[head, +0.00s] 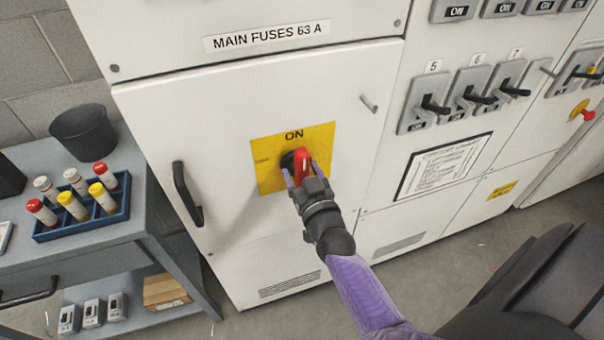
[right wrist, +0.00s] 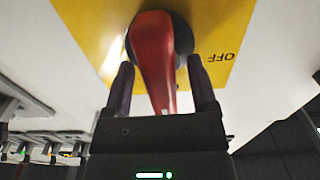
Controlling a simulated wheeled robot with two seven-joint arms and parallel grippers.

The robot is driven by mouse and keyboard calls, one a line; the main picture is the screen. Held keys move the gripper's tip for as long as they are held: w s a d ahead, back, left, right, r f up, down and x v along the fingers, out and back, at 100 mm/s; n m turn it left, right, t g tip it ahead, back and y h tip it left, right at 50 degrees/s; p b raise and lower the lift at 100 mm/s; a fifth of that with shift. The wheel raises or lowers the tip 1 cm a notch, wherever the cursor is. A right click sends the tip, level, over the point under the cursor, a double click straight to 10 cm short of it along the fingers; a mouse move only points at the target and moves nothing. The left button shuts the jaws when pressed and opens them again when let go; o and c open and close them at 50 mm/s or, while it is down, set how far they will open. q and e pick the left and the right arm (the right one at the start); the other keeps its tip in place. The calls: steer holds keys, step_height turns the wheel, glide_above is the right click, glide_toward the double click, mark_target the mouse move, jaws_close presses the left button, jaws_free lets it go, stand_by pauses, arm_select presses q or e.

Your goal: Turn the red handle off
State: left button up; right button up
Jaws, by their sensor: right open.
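The red handle (head: 302,163) is a rotary switch on a yellow plate (head: 323,147) on the white cabinet's front. The plate reads ON at its top, and the handle points up toward that word in the head view. The handle (right wrist: 154,60) fills the middle of the right wrist view, with the word OFF on the plate (right wrist: 215,45) to its right. My right gripper (head: 299,175) is open at the plate, one finger on each side of the handle. In the right wrist view, gaps show between the handle and both fingers of the gripper (right wrist: 163,85). My left gripper is out of view.
A black door handle (head: 187,193) is left of the yellow plate. A grey cart (head: 100,237) at the left holds a blue rack (head: 83,232) of fuses and a dark bucket (head: 83,130). Small breaker levers (head: 435,105) are at the upper right.

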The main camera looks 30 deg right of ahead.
steer(key=shift+c, duration=1.1)
steer(key=c, duration=0.5)
jaws_close()
